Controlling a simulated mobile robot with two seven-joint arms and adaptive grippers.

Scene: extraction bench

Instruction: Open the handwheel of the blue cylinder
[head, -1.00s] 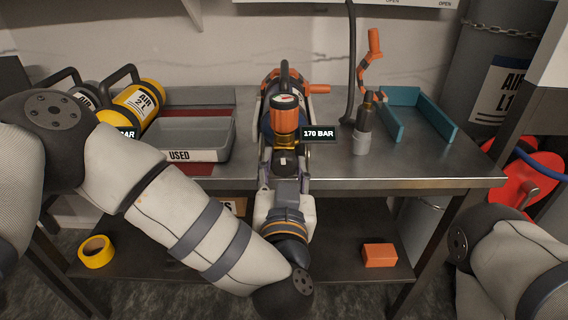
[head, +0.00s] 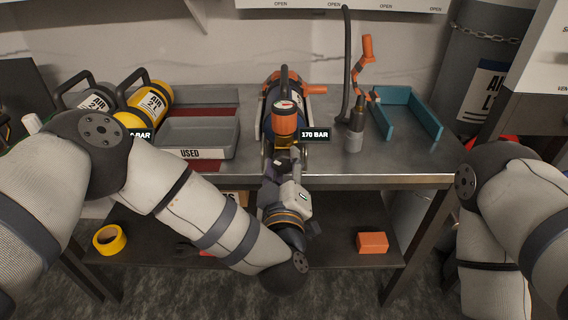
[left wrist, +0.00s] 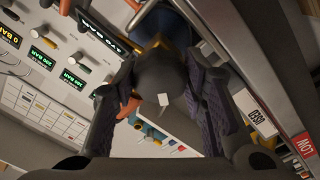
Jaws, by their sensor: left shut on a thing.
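The blue cylinder (head: 268,118) lies in a cradle at the middle of the bench, mostly hidden behind an orange-bodied gauge (head: 285,122) and its brass valve. Its dark handwheel (head: 279,158) faces me at the bench's front edge. In the left wrist view the handwheel (left wrist: 158,80) is a dark round knob with a white mark, between the two fingers. My left gripper (head: 281,166) is shut on the handwheel, its body turned at a slant. My right gripper is out of view; only part of my right arm shows at the right.
A 170 BAR label (head: 315,135) shows beside the gauge. A grey USED tray (head: 195,153) and yellow cylinder (head: 150,98) are on the left. A teal tray (head: 409,130), hose and orange crank (head: 366,48) are on the right. Yellow tape (head: 110,239) and an orange block (head: 372,242) lie below.

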